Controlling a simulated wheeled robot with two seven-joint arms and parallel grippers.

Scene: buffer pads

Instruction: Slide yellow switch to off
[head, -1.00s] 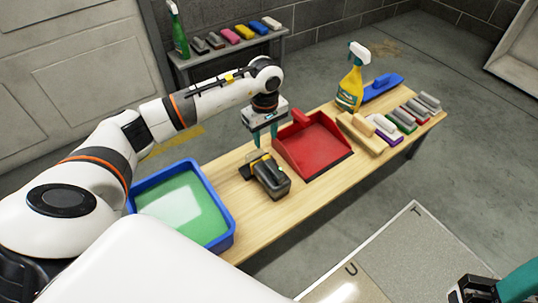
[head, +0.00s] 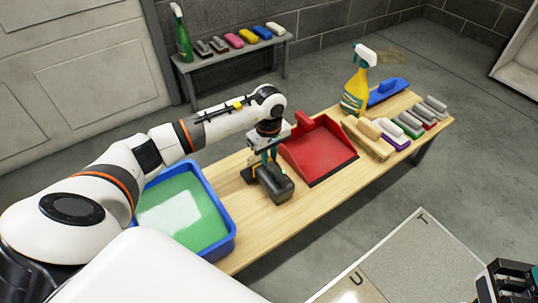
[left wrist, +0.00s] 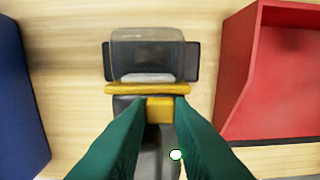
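A dark tool with a yellow front (head: 249,174) and a rounded black body (head: 274,186) lies on the wooden table, left of the red dustpan. In the left wrist view it has a clear-covered end, a yellow crossbar and a square yellow switch (left wrist: 160,110). My left gripper (head: 269,158) is down at the tool. Its two green fingers (left wrist: 162,112) flank the yellow switch, one on each side; I cannot tell whether they press on it. My right gripper (head: 507,281) is partly in view at the lower right corner, away from the table; its finger state is unclear.
A red dustpan (head: 322,160) stands close right of the tool. A blue tray (head: 232,243) with green inside is on the left. A spray bottle (head: 357,88), brushes (head: 368,142) and a blue float (head: 388,92) are further right. Bare table lies in front.

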